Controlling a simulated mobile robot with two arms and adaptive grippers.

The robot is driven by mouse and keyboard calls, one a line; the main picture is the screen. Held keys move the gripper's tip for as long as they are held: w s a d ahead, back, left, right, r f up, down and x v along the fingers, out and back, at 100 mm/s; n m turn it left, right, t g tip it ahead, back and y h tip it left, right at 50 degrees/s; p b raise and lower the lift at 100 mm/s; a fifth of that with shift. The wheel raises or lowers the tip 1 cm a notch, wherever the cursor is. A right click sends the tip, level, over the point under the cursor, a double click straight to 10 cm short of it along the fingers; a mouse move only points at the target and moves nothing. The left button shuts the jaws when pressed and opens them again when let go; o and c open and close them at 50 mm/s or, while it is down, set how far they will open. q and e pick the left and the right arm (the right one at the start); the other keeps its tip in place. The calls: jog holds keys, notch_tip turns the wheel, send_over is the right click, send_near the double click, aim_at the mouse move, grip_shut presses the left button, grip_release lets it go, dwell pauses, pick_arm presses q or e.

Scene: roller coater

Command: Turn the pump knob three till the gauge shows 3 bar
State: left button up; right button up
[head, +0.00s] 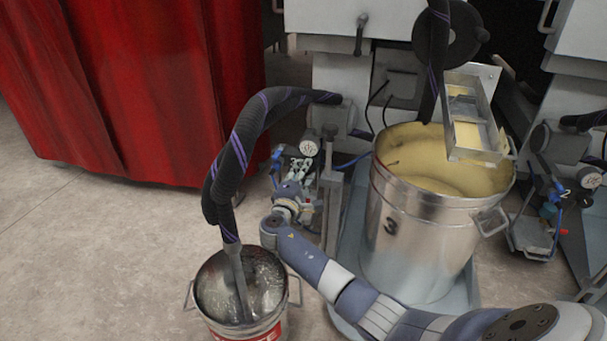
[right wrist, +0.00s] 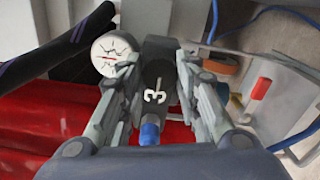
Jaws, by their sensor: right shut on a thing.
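The gauge for pump three (head: 308,148) is a small white dial beside the metal post. It shows larger in the right wrist view (right wrist: 111,55), with a short reddish needle; its reading is too small to tell. A dark pump part marked 3 (right wrist: 155,92) lies between the fingers of my right gripper (right wrist: 157,72), with a blue piece below it. My right gripper (head: 299,172) is shut on the knob just under the gauge in the head view. The fingers largely hide the knob itself. My left gripper is not in view.
A metal drum marked 3 (head: 415,245) with yellowish contents stands right of the pump. A bucket (head: 282,310) with a thick black hose (head: 232,165) dipping into it stands in front. A red curtain (head: 140,90) hangs at left. Bare floor (head: 90,260) lies at lower left.

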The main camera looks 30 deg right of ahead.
jog(key=o, duration=1.1)
jog(key=shift+c, duration=0.2)
jog(key=v, duration=1.2)
